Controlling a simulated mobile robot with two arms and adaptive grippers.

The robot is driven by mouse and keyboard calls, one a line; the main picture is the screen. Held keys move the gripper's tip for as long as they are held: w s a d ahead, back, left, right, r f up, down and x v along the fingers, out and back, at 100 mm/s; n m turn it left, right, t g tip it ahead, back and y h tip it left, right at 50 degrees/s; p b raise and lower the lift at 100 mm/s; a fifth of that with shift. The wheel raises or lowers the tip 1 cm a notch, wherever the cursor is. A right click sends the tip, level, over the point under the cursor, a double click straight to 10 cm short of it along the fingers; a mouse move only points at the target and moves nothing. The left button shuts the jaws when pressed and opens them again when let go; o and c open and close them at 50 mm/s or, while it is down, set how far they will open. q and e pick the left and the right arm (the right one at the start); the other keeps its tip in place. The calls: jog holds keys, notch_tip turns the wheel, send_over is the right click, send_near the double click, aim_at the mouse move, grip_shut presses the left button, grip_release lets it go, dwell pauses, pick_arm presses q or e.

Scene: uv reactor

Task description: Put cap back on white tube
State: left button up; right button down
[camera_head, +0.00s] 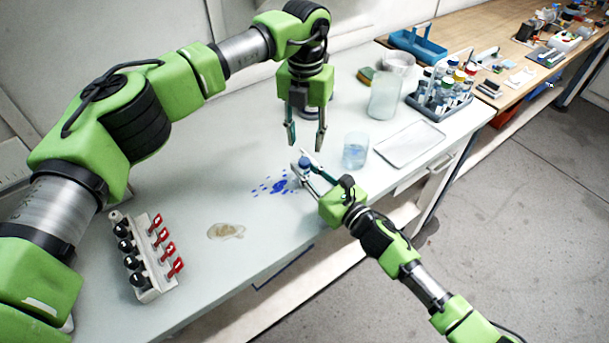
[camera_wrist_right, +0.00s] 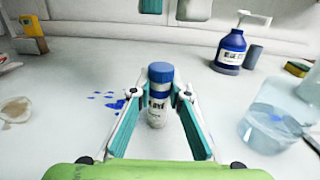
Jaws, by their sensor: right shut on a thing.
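In the head view the blue cap (camera_head: 305,162) shows just below my left gripper. My right gripper (camera_head: 304,173) is shut on the white tube, with a finger on each side of it below the cap. My left gripper (camera_head: 306,142) points down above the cap, its fingers apart and empty. Its fingertips also show at the top of the right wrist view (camera_wrist_right: 173,10).
A blue spill (camera_head: 279,187) and a brownish stain (camera_head: 226,231) mark the white table. A beaker with bluish liquid (camera_head: 356,150) and a tray (camera_head: 409,144) stand to the right. A tube rack (camera_head: 440,98) is farther back. A switch block (camera_head: 146,257) stands front left.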

aim_at(304, 160)
pick_arm(q)
jog(key=n, duration=0.3)
jog(key=r+n, duration=0.1)
jog(key=n, duration=0.1)
jog(key=shift+n, duration=0.4)
jog(key=n, duration=0.5)
jog(key=shift+a+r, duration=0.1)
jog(key=shift+r, duration=0.3)
jog(key=shift+f, duration=0.1)
jog(key=shift+f, duration=3.95)
grip_shut()
jog(key=shift+o, duration=0.2)
grip_release()
